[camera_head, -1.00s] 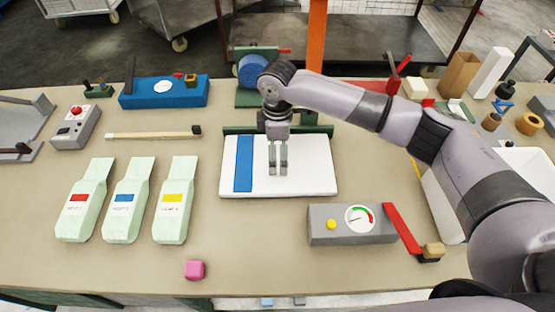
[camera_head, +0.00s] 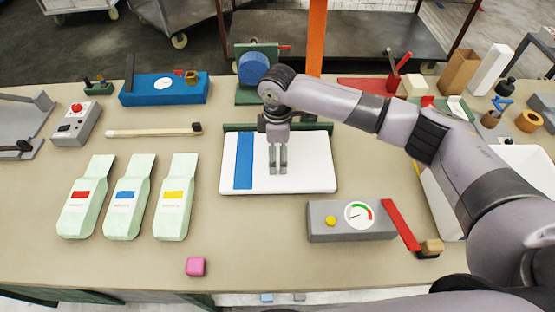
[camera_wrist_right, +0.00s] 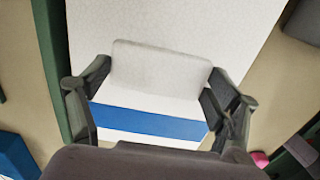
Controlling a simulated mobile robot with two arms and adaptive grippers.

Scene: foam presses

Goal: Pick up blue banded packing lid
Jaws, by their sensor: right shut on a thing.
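The blue banded packing lid (camera_head: 310,165) is a flat white panel with a blue stripe near its left side, lying level at the middle of the bench. In the right wrist view the lid (camera_wrist_right: 200,28) fills the upper middle, with its blue band (camera_wrist_right: 148,122) running across. A pale raised block (camera_wrist_right: 160,68) on the lid sits between the fingers. My right gripper (camera_head: 277,170) points down over the lid and is shut on this block; its fingers also show in the wrist view (camera_wrist_right: 155,90). I cannot tell whether the lid is clear of the surface below. My left gripper is not in view.
A green bar (camera_head: 238,127) runs along the lid's back edge. A grey gauge box (camera_head: 330,222) with a red lever (camera_head: 401,228) is at front right. A pink cube (camera_head: 195,267) lies near the front edge. A white bin (camera_head: 440,205) is right.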

